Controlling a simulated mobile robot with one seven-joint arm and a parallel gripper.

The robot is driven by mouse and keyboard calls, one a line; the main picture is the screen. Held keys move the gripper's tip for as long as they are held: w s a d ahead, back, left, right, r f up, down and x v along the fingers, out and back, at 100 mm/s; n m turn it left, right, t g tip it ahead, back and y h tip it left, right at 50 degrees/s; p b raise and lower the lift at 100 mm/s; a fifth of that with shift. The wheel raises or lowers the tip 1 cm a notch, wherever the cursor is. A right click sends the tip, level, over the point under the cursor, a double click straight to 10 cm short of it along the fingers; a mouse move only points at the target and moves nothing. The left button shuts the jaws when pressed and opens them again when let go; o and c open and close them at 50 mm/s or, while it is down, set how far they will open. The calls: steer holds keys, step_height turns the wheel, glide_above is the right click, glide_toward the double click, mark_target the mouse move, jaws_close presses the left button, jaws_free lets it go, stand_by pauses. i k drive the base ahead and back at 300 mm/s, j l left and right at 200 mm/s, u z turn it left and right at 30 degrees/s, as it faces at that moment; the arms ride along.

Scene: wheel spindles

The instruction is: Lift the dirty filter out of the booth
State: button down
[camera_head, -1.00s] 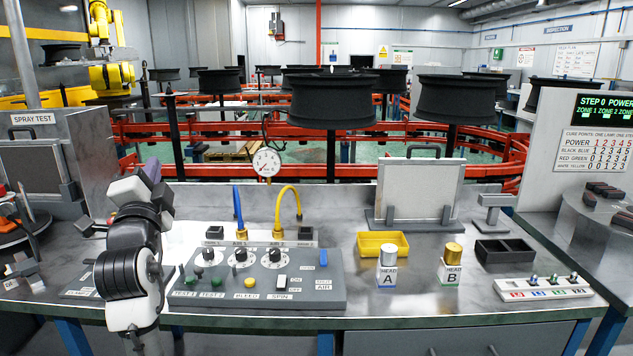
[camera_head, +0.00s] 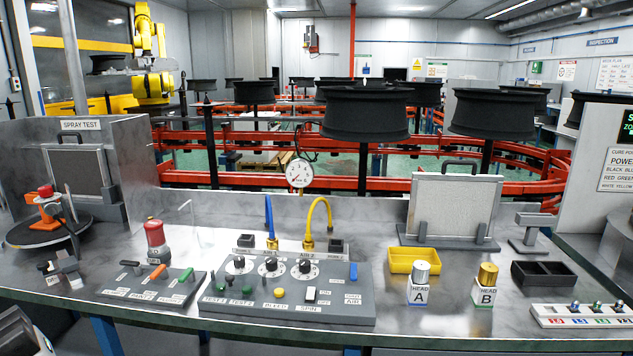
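The booth (camera_head: 128,150) marked SPRAY TEST stands at the left back of the bench. A dark grey filter panel (camera_head: 76,172) in a metal frame stands upright inside it, behind the turntable; I take it to be the dirty filter. Its lower part is partly hidden by items on the turntable. A second, paler filter panel (camera_head: 455,207) with a dark handle on top stands upright in a grey stand at the right back. Only a part of my arm shows at the bottom left corner. My gripper is not in view.
A dark turntable (camera_head: 70,236) with an orange-and-red device (camera_head: 46,206) stands in front of the booth filter. A red-topped grey fixture (camera_head: 155,240), a lever panel (camera_head: 150,287) and a control box (camera_head: 290,290) occupy the bench. A yellow tray (camera_head: 413,260) sits farther right.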

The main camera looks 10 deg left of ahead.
mark_target(83, 167)
steer(key=u, duration=1.35)
steer(key=i+j+z, duration=0.15)
steer(key=i+j, duration=0.45)
steer(key=i+j+z, duration=0.15)
steer(key=i+j, duration=0.5)
steer(key=i+j+z, duration=0.1)
steer(key=i+j, duration=0.45)
steer(key=j, duration=0.2)
